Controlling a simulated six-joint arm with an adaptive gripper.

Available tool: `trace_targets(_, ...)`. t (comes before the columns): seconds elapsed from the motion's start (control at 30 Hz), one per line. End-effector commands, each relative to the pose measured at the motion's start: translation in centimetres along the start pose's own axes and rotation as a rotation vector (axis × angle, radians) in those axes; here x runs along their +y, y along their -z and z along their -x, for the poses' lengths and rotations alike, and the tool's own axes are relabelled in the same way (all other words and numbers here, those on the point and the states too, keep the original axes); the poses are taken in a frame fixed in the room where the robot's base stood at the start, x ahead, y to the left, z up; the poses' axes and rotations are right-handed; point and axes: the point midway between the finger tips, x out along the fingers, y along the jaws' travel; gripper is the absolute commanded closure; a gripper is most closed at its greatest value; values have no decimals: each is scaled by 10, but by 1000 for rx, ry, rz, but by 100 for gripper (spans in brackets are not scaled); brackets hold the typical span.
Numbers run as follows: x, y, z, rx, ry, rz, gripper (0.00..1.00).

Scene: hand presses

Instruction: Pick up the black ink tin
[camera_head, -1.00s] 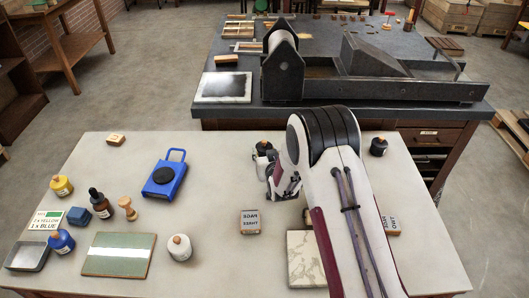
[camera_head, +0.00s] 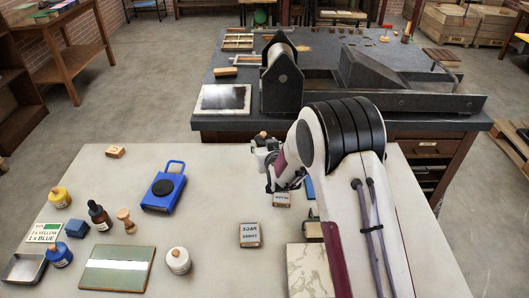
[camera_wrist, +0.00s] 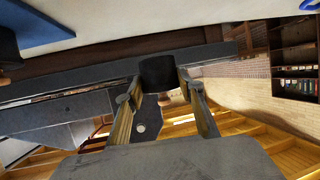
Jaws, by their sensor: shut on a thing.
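The black ink tin (camera_wrist: 158,72) shows in the wrist view as a dark cylinder between the two fingertips of my gripper (camera_wrist: 160,88). The fingers touch it on both sides. In the head view my gripper (camera_head: 268,158) is at the far edge of the pale table, left of my arm. The tin's cork-coloured top (camera_head: 262,135) shows there; its body is small and partly hidden by the gripper. The tin appears raised, but the gap beneath it is unclear.
Small labelled blocks (camera_head: 249,235) and a marble slab (camera_head: 308,268) lie near my arm. The dark press table (camera_head: 225,122) is behind. The table's middle is mostly clear.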

Motion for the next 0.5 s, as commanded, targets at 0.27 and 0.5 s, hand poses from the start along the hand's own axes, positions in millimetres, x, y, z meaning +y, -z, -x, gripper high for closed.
trace_targets(0.27, 0, 12, 5, 2, 0, 0, 91)
trace_targets(0.5, 0, 12, 5, 2, 0, 0, 91)
